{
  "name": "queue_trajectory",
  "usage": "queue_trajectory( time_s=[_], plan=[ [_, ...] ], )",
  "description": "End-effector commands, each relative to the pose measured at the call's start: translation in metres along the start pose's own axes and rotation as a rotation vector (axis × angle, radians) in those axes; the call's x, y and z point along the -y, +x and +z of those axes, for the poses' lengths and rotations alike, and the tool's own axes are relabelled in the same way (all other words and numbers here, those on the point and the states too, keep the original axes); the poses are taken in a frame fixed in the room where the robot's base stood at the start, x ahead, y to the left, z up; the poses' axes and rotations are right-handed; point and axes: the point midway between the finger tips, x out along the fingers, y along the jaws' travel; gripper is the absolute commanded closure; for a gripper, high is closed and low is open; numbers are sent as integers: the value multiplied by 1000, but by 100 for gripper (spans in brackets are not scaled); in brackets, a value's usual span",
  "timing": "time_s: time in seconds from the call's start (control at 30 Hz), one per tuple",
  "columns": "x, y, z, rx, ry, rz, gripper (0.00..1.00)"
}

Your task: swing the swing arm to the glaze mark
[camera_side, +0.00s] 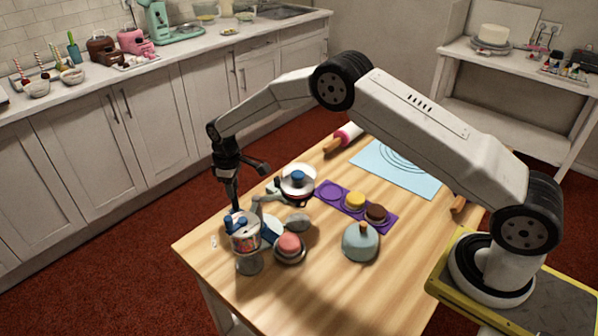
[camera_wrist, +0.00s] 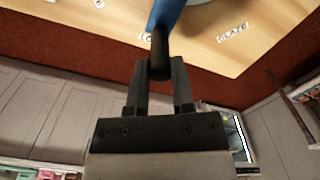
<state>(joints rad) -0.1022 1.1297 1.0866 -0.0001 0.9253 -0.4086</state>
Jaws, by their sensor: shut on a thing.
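My gripper (camera_wrist: 158,78) is shut on the dark end grip of the swing arm (camera_wrist: 166,14), a blue bar that runs up out of the wrist view. The glaze mark (camera_wrist: 232,32), a white label reading GLAZE, lies on the wooden top to the right of the bar, apart from it. In the side view my gripper (camera_side: 235,204) points down near the table's left edge, beside a jar with blue parts (camera_side: 244,236). The swing arm cannot be made out clearly there among the crowded items.
A second label (camera_wrist: 147,37), partly hidden, lies beside the bar. On the wooden table (camera_side: 310,285) stand a round stand with a blue knob (camera_side: 298,184), a pink-topped dish (camera_side: 289,244), a blue dome (camera_side: 360,242) and a purple mat (camera_side: 333,205). The front of the table is clear.

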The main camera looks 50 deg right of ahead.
Motion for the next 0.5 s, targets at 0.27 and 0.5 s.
queue_trajectory(
  time_s=[0.27,0.5],
  plan=[
    [10,-1,-4,0,-2,-1,100],
    [22,-1,-8,2,-2,-1,100]
  ],
)
